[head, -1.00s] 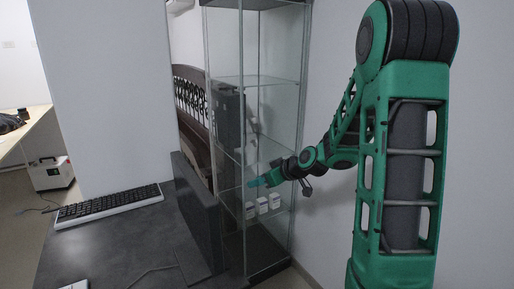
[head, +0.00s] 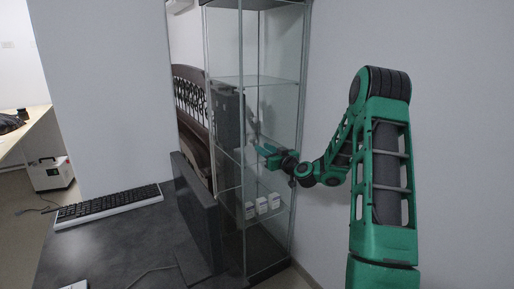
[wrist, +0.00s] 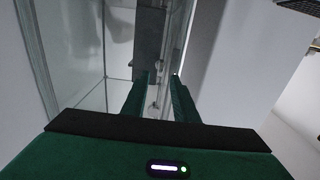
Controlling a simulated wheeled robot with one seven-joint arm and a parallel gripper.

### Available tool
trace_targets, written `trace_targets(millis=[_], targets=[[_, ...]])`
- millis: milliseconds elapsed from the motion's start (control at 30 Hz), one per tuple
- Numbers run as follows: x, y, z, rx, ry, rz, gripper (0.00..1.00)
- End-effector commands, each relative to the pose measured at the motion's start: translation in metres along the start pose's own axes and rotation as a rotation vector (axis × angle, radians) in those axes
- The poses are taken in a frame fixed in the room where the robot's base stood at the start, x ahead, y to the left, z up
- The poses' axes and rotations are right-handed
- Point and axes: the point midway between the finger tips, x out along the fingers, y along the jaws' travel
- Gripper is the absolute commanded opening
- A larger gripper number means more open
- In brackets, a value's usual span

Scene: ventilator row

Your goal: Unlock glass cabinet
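The glass cabinet (head: 242,130) stands upright in the middle of the head view, with metal edge posts, glass shelves and a dark base. Its doors look closed. My gripper (head: 266,149) is in front of the cabinet's right part, at mid height; whether it touches the glass is unclear. In the wrist view my gripper (wrist: 159,80) has its two green fingers apart. Small metallic parts (wrist: 155,95) show between or beyond the fingers, possibly a lock or handle. No key can be made out.
Several small white boxes (head: 262,205) stand on a low shelf inside the cabinet. A dark desk (head: 100,240) with a keyboard (head: 108,205) and a dark upright panel (head: 198,210) is left of it. A white wall is close on the right.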

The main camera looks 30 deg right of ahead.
Motion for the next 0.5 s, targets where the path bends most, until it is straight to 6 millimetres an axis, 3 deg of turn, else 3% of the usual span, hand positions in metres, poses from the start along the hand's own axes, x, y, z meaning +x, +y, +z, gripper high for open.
trace_targets(millis=[200, 500], targets=[[0.036, -0.001, 0.0, -0.001, 0.001, -0.001, 0.27], [0.056, -0.001, 0.001, 0.0, -0.002, -0.001, 0.27]])
